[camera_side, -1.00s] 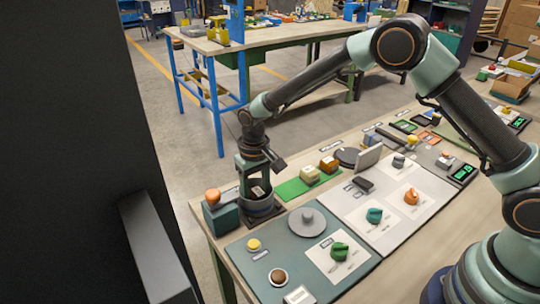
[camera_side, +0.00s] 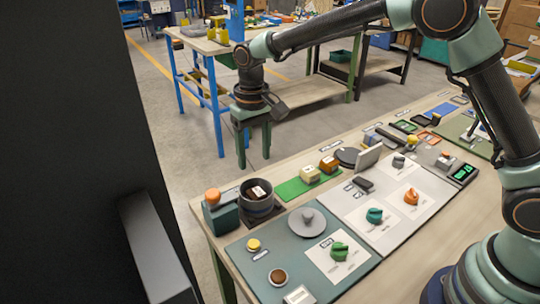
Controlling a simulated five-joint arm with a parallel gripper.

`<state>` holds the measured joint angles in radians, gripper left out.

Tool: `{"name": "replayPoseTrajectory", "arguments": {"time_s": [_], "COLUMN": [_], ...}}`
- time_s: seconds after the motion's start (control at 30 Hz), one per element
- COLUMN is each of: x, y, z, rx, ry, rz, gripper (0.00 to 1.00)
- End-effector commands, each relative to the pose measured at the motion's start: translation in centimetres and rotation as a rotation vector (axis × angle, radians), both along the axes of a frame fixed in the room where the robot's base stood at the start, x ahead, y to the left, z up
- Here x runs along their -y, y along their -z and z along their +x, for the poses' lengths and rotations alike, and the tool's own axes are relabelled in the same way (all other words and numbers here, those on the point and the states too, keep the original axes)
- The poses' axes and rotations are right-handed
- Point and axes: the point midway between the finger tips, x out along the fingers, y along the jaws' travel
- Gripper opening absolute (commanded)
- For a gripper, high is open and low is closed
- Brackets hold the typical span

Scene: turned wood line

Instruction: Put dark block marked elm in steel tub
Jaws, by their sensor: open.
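The round dark grey steel tub (camera_side: 258,208) stands near the table's far left corner. A dark block (camera_side: 257,191) with a pale label lies inside it; the label is too small to read. My gripper (camera_side: 253,158) is above the tub, clear of its rim, with its two green fingers pointing down. It is open, with nothing between the fingers.
A teal box with an orange knob (camera_side: 220,214) stands just left of the tub. A green mat (camera_side: 290,189) to the right carries a pale yellow block (camera_side: 310,174) and an orange-brown block (camera_side: 328,165). A grey round lid (camera_side: 307,222) lies in front.

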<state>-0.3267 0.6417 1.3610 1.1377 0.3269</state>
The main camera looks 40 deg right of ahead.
Motion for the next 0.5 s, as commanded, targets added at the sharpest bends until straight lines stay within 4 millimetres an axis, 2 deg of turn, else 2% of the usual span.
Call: {"name": "replayPoseTrajectory", "arguments": {"time_s": [0.17,0.27,0.4,0.5], "x": [1.3,3.1,6.0,7.9], "y": [-2.4,-4.8,-8.2,-10.0], "z": [-0.5,-1.6,-3.9,-6.0], "rx": [0.031,0.073,0.145,0.197], "ry": [0.003,0.005,0.004,0.004], "rz": [0.01,0.021,0.034,0.039], "gripper": [0.64,0.64,0.64,0.64]}}
